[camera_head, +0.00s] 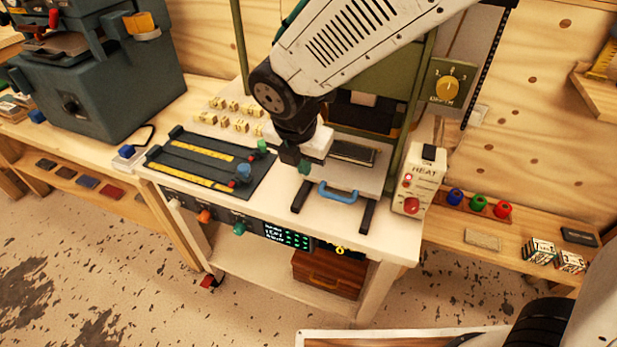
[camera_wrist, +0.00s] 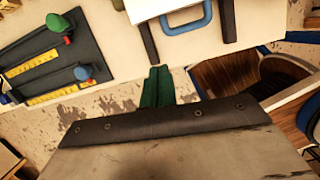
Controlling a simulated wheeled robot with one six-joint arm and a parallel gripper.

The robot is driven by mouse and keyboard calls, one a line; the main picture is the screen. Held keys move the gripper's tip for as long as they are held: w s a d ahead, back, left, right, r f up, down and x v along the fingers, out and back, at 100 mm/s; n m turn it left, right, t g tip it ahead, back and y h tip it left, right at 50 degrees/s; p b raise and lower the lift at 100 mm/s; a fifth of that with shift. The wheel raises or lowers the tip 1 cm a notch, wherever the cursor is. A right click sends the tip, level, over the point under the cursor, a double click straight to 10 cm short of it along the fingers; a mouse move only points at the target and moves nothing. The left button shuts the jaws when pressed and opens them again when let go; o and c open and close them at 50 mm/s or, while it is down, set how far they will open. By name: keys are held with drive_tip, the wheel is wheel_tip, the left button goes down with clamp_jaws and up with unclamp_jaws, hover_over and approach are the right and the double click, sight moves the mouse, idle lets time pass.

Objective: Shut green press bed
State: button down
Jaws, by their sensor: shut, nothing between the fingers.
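The green press (camera_head: 408,110) stands at the back of the white bench, partly hidden behind my arm. Its pale bed (camera_head: 374,184) lies on two dark rails, at least partly out in front of the green frame. A dark flat block (camera_head: 353,152) lies on the bed. A blue handle (camera_head: 338,193) is on its front edge; the handle also shows at the top of the wrist view (camera_wrist: 186,22). My gripper (camera_head: 304,167), with green fingertips, is shut and empty above the left side of the bed. In the wrist view the fingertips (camera_wrist: 157,88) appear apart from the handle.
A dark slider panel (camera_head: 205,160) with knobs lies left of the bed, with small yellow-marked blocks (camera_head: 240,125) behind it. A white HEAT box (camera_head: 414,182) stands right of the bed. A dark machine (camera_head: 100,80) is at far left. The rails' front ends are bare.

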drive_tip(key=shift+n, duration=0.5)
drive_tip(key=x, duration=0.7)
drive_tip(key=a+x, duration=0.1)
drive_tip(key=x, duration=0.3)
drive_tip(key=shift+s+a+f, duration=0.1)
drive_tip(key=shift+s, duration=0.05)
drive_tip(key=w, duration=0.1)
drive_tip(key=w+d, duration=0.1)
drive_tip(key=shift+w, duration=0.35)
drive_tip(key=shift+w+d+r, duration=0.15)
drive_tip(key=shift+w+r, duration=0.1)
drive_tip(key=shift+w, duration=0.3)
